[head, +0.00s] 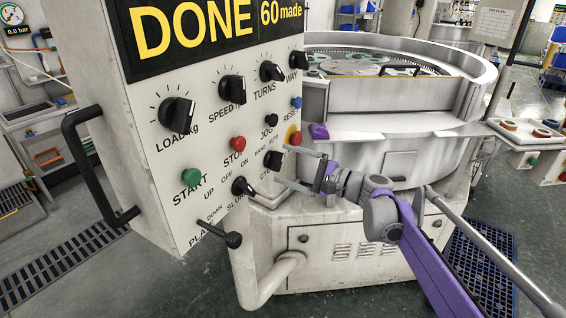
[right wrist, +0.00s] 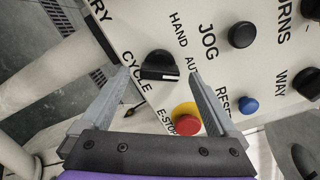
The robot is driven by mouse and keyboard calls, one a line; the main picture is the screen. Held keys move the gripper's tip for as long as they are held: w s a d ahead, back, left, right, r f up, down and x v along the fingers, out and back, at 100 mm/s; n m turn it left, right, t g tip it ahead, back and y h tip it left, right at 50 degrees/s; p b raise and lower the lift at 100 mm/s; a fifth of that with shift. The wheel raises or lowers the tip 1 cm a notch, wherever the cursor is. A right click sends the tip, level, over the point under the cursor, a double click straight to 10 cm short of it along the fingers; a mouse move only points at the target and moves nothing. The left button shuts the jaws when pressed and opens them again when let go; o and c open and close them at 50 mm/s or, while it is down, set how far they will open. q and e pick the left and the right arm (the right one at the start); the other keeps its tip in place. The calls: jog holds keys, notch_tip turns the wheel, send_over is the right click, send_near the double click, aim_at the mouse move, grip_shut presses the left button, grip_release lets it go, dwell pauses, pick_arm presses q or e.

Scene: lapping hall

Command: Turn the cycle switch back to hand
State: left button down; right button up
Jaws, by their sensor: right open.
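The cycle switch (head: 273,160) is a black knob low on the right side of the white control panel (head: 150,160), under the HAND and AUTO labels. In the right wrist view the knob (right wrist: 160,64) lies ahead, between the two finger lines. Its pale mark shows, but I cannot tell for sure which label it points to. My right gripper (head: 295,168) is open and just in front of the switch, to its right in the head view. Its fingers (right wrist: 150,78) stand apart on either side of the knob, with no clear contact. My left gripper is not in view.
The red E-stop on its yellow base (head: 293,136) sits close to the switch; it also shows near the right finger (right wrist: 186,117). The black JOG button (head: 271,132) and blue RESET button (head: 296,102) are above. A slurry knob (head: 243,187) and plate lever (head: 232,240) are lower left.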

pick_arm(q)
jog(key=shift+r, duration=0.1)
pick_arm(e)
jog(key=shift+x, duration=0.85)
